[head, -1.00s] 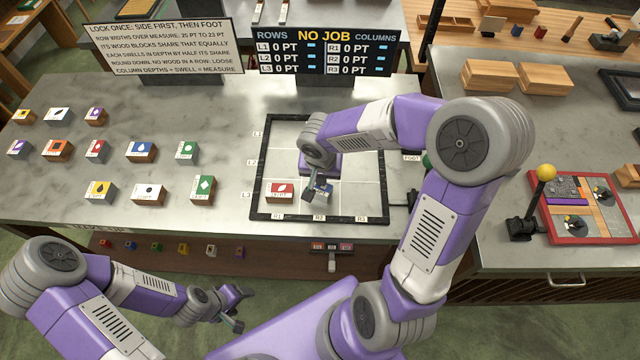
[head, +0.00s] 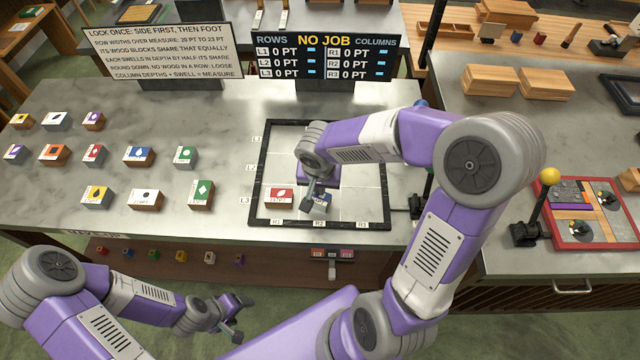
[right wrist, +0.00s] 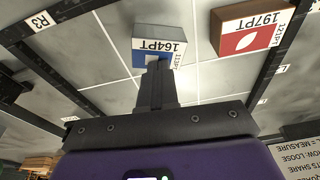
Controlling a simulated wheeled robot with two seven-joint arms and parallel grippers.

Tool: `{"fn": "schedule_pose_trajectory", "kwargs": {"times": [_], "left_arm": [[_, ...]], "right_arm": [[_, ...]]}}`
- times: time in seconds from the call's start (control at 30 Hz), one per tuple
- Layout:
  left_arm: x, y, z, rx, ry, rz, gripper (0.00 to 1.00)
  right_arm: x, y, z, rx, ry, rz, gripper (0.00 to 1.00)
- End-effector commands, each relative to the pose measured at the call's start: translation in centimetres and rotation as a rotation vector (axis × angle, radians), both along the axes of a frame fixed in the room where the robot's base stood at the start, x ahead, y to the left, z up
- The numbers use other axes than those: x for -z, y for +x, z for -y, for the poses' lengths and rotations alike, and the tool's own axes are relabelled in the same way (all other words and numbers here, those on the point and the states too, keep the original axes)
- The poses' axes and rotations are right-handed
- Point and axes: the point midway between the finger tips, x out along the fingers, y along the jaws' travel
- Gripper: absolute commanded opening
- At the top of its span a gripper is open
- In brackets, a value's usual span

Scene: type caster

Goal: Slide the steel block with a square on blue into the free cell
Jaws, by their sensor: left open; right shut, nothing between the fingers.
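The steel block with a blue face (head: 321,206) stands in the frame's near row, over the R2 column. It also shows in the right wrist view (right wrist: 158,34), with 164PT on its white label. The dark frame (head: 387,190) holds a grid of cells; the near-row cell over R3 (head: 358,203) is bare. My left gripper (head: 236,327) is open and empty, low in front of the table.
A wood block with a red face (head: 279,195), marked 197PT, stands in the cell beside the blue one. Several loose blocks stand on the table's left side. A yellow-knobbed lever (head: 549,176) and red-edged tray (head: 617,243) are at right. My right arm hides part of the grid.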

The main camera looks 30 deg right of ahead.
Motion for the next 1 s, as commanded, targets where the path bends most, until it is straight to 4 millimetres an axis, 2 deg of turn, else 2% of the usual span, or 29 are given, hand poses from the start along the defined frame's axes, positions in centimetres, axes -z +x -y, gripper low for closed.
{"fn": "schedule_pose_trajectory", "kwargs": {"times": [0.03, 0.23, 0.47, 0.8, 1.0], "left_arm": [[0.1, 0.0, 0.0, 0.0, 0.0, 0.0, 0.69], [-0.7, 0.0, 0.0, 0.0, 0.0, 0.0, 0.69], [0.1, 0.0, 0.0, 0.0, 0.0, 0.0, 0.69], [0.6, 0.0, 0.0, 0.0, 0.0, 0.0, 0.69], [0.8, 0.0, 0.0, 0.0, 0.0, 0.0, 0.69]], "right_arm": [[0.9, -0.9, -0.1, 0.003, 0.003, -0.035, 0.0], [-0.6, -0.8, -0.1, 0.003, 0.003, -0.031, 0.0], [-0.5, -0.9, -0.3, 0.002, 0.003, -0.035, 0.0], [-0.8, -6.7, -4.5, -0.005, 0.001, -0.027, 0.0], [-0.8, -9.3, -6.4, -0.003, 0.002, -0.027, 0.0]]}}
